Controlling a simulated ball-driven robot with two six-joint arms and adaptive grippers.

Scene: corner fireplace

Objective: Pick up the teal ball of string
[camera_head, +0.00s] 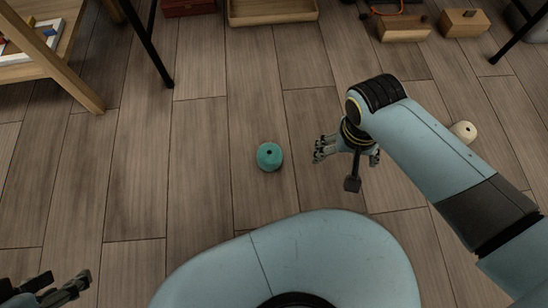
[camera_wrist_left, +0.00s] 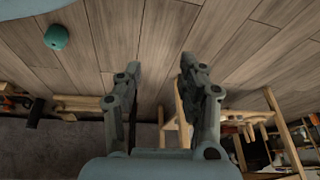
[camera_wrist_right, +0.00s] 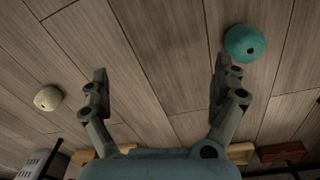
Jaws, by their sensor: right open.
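The teal ball of string (camera_head: 270,157) rests on the wooden floor near the middle of the head view, a small round ball with a dark hole on top. My right gripper (camera_head: 346,157) is open and empty, just to the right of the ball and apart from it. In the right wrist view the ball (camera_wrist_right: 246,43) lies beyond the right-hand finger, outside the open jaws (camera_wrist_right: 160,66). My left gripper (camera_head: 62,291) is at the lower left corner, open and empty, far from the ball. The ball (camera_wrist_left: 57,36) also shows at the upper left of the left wrist view.
A cream ball (camera_head: 463,131) lies on the floor right of my right arm. Wooden blocks (camera_head: 404,28) and a wooden tray (camera_head: 272,11) are at the back. A wooden-legged table (camera_head: 62,70) stands at the upper left. The floor around the teal ball is clear.

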